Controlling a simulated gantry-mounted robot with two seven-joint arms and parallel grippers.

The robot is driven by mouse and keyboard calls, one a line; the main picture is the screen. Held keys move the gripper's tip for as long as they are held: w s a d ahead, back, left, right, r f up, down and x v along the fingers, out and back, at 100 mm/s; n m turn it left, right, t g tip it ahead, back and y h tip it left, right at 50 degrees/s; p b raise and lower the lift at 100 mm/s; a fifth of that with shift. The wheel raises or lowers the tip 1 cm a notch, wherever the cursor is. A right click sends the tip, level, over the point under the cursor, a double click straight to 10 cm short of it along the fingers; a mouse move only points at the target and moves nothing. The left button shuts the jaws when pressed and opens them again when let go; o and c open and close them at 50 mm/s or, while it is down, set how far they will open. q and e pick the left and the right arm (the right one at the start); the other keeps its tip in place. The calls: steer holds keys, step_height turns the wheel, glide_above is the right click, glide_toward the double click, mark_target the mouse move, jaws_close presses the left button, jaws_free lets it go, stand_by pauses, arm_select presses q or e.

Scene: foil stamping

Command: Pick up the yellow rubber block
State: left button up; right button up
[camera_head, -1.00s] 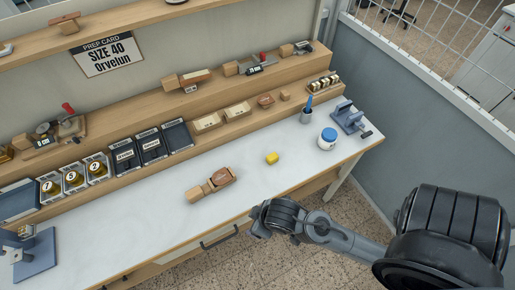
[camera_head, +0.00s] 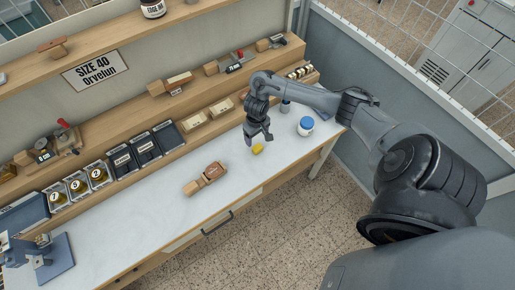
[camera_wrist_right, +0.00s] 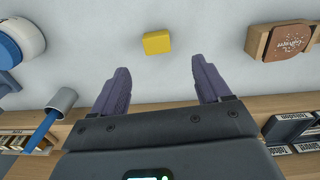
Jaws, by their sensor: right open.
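The yellow rubber block (camera_head: 257,149) lies on the white bench top, and it also shows in the right wrist view (camera_wrist_right: 157,43). My right gripper (camera_head: 259,140) is just above and beside the block, pointing down. In the right wrist view its two dark fingers (camera_wrist_right: 160,80) are spread wide with nothing between them. The block lies beyond the fingertips, roughly in line with the gap between them. My left gripper is in neither view.
A wooden block tool (camera_head: 205,179) lies left of the yellow block. A white jar with a blue lid (camera_head: 305,126) stands to the right. A grey cup with a blue-handled tool (camera_wrist_right: 62,100) stands near the shelf. The bench front is clear.

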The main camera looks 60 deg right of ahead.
mark_target(257, 147)
step_height(257, 147, down, 4)
steer(key=shift+s+r+b, duration=0.1)
steer(key=shift+r+b, duration=0.1)
steer(key=shift+b, duration=0.35)
steer(key=shift+d+f+b, duration=0.15)
steer(key=shift+f+b, duration=0.2)
steer(key=shift+f, duration=1.3)
steer(key=shift+d+f+b, duration=0.1)
steer(key=shift+f+b, duration=0.2)
steer(key=shift+f, duration=1.35)
steer(key=shift+c, duration=1)
steer(key=c, duration=0.8)
steer(key=shift+c, duration=0.2)
